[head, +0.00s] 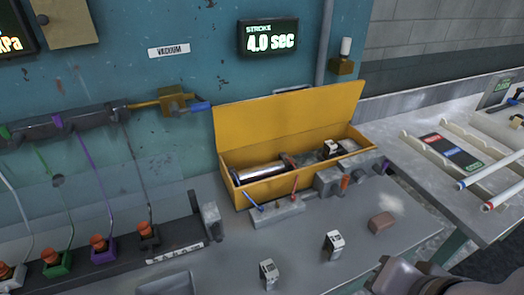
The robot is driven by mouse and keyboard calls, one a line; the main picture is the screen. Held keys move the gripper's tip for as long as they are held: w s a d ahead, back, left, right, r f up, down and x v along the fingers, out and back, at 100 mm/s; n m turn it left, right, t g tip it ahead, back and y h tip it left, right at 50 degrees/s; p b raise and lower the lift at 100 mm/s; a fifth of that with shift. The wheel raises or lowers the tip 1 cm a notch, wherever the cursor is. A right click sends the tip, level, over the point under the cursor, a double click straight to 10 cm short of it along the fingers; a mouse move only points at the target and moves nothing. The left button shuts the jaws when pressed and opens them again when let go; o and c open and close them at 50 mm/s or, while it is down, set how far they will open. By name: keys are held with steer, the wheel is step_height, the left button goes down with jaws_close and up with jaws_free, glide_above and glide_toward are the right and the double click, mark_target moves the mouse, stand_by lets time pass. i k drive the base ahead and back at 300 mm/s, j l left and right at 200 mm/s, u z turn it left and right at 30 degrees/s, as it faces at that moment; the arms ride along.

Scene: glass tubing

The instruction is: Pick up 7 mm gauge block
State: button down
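Two small upright metallic blocks with pale labelled faces stand apart on the grey bench. One block (334,244) is at the middle right, and the other block (268,274) is nearer the front edge. They look like gauge blocks, but their markings are too small to read, so I cannot tell which is 7 mm. Part of my arm shows at the bottom right corner, to the right of both blocks. My gripper's fingers are not in view.
An open yellow box (262,190) holding a metal cylinder stands behind the blocks. A small holder (277,214) with blue and red sticks is before it. A brown block (381,222) lies to the right. A side table (416,190) holds tubes.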

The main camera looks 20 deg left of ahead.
mark_target(330, 146)
steer(key=u, duration=0.35)
steer(key=i+l+u, duration=0.2)
steer(key=l+u, duration=0.25)
steer(key=i+l+u, duration=0.2)
steer(key=l+u, duration=1.2)
steer(key=i, duration=0.05)
